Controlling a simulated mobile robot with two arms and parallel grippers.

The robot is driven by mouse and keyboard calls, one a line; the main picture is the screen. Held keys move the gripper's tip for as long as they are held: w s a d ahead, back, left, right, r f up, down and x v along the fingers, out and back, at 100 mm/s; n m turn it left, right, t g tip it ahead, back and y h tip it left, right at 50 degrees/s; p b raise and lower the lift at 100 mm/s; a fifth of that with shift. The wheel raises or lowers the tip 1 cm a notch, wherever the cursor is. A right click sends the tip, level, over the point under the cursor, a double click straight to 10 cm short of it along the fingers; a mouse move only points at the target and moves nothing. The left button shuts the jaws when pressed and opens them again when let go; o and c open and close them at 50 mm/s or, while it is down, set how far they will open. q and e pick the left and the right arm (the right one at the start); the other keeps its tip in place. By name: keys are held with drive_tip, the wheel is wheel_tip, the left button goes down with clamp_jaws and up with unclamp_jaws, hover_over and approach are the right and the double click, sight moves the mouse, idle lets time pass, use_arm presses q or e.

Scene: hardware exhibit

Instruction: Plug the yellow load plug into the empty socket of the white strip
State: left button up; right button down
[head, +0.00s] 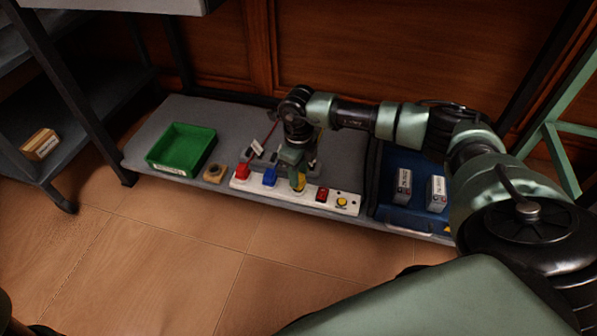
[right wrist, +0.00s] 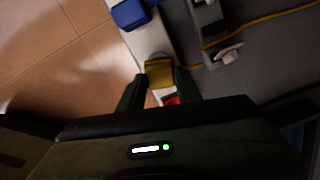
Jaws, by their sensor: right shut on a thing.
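The white strip (head: 310,193) lies along the front edge of the grey shelf. A red plug (head: 243,171) and a blue plug (head: 270,177) stand on its left part. The yellow load plug (head: 299,184) is over the strip, right of the blue plug. My right gripper (head: 296,175) points down and is shut on the yellow plug, which also shows between the fingers in the right wrist view (right wrist: 159,73). The socket under it is hidden, and I cannot tell whether the plug is seated. My left gripper is not in view.
A red switch (head: 322,194) and a yellow button (head: 342,202) sit on the strip's right part. A green bin (head: 182,148) and a small wooden block (head: 214,173) are to the left. A blue tray (head: 404,214) with grey boxes is right. A yellow cord (right wrist: 250,22) runs behind.

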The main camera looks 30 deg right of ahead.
drive_tip(key=shift+f, duration=0.25)
idle(0.5)
drive_tip(key=shift+f, duration=0.1)
drive_tip(key=shift+f, duration=0.25)
idle(0.6)
drive_tip(key=shift+c, duration=2.1)
unclamp_jaws()
